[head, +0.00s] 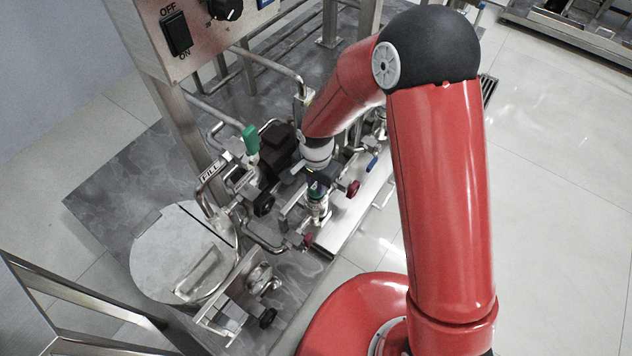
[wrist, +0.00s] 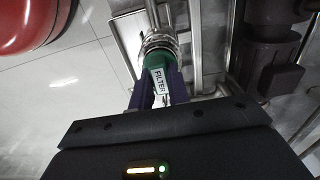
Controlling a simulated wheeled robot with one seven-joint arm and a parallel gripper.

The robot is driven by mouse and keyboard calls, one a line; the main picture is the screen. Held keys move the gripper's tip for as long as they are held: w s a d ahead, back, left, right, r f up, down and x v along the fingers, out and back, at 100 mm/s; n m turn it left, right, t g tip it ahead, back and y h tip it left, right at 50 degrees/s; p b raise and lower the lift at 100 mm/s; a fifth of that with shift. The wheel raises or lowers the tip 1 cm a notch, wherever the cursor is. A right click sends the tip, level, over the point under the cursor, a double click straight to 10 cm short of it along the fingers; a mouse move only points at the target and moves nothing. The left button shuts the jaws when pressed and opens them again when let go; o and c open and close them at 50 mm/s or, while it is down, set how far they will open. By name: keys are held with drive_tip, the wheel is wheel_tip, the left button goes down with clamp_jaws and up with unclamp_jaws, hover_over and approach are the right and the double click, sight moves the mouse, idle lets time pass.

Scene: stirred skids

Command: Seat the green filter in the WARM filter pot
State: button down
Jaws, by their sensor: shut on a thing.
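The green filter (wrist: 158,62), with a white FILTER label, is between the two dark blue fingers of my gripper (wrist: 158,84) in the wrist view. My gripper is shut on it. Its far end meets a shiny ringed metal pot (wrist: 160,40); I cannot tell how deep it sits. In the head view, my gripper (head: 313,178) points down over the skid, with the green filter (head: 317,189) just under it. The metal pot (head: 318,207) stands directly below the filter. No WARM label is readable on it.
Another green piece (head: 250,139) stands upright among the pipes to the left. A red knob (head: 352,187) and a blue lever (head: 372,163) are close right of the pot. A FILL-labelled pipe (head: 213,172) and a round lidded tank (head: 182,255) lie left. Floor is open at right.

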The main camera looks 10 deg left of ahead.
drive_tip(key=shift+f+b, duration=0.4)
drive_tip(key=shift+f, duration=0.05)
idle(0.6)
drive_tip(key=c, duration=0.9)
unclamp_jaws()
drive_tip(key=shift+c, duration=0.2)
drive_tip(key=shift+r, duration=0.15)
drive_tip(key=shift+r+p, duration=2.45)
drive_tip(key=shift+r, duration=1.4)
drive_tip(key=shift+r, duration=0.1)
